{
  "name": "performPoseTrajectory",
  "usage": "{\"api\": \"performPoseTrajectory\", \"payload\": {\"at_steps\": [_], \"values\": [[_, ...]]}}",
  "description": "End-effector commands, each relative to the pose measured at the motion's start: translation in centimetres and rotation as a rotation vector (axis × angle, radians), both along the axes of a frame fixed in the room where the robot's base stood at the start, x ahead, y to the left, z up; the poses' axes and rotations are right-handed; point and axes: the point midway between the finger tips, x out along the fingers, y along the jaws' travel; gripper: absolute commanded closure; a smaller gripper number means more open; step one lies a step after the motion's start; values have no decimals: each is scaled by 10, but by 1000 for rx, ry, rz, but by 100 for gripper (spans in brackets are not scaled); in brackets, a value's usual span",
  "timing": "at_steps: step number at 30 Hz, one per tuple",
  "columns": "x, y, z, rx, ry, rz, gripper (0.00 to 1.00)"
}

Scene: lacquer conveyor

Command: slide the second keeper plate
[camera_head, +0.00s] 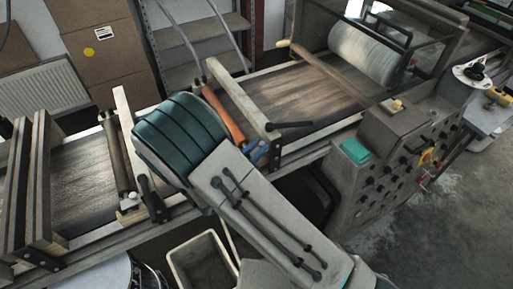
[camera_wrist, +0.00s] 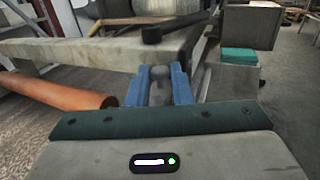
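My gripper (camera_head: 259,151) is at the near end of the pale crossbar, beside the orange roller. In the wrist view its two blue fingers (camera_wrist: 160,86) stand on either side of a small grey rounded piece (camera_wrist: 158,74), which may be part of a keeper plate. I cannot tell whether the fingers touch it. The orange roller (camera_head: 223,112) also shows in the wrist view (camera_wrist: 60,90), its end left of the fingers. A black lever (camera_head: 290,125) sits above the crossbar end. Another black lever (camera_head: 150,197) is on the near rail at left. No keeper plate shows clearly.
The conveyor bed (camera_head: 85,182) runs behind my arm, with pale crossbars (camera_head: 243,103) across it. A control box (camera_head: 390,160) with a teal pad (camera_head: 355,150) stands close on the right. An open bin (camera_head: 203,262) is below the near rail.

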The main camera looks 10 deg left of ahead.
Motion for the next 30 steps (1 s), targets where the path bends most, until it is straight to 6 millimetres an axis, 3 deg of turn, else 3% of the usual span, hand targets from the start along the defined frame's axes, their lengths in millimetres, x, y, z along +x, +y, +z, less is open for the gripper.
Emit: {"api": "performPoseTrajectory", "payload": {"at_steps": [17, 18, 20, 30], "values": [[13, 11, 1, 2, -2, 4, 100], [13, 11, 1, 2, -2, 4, 72], [13, 11, 1, 2, -2, 4, 60], [9, 12, 0, 2, -1, 2, 60]]}}
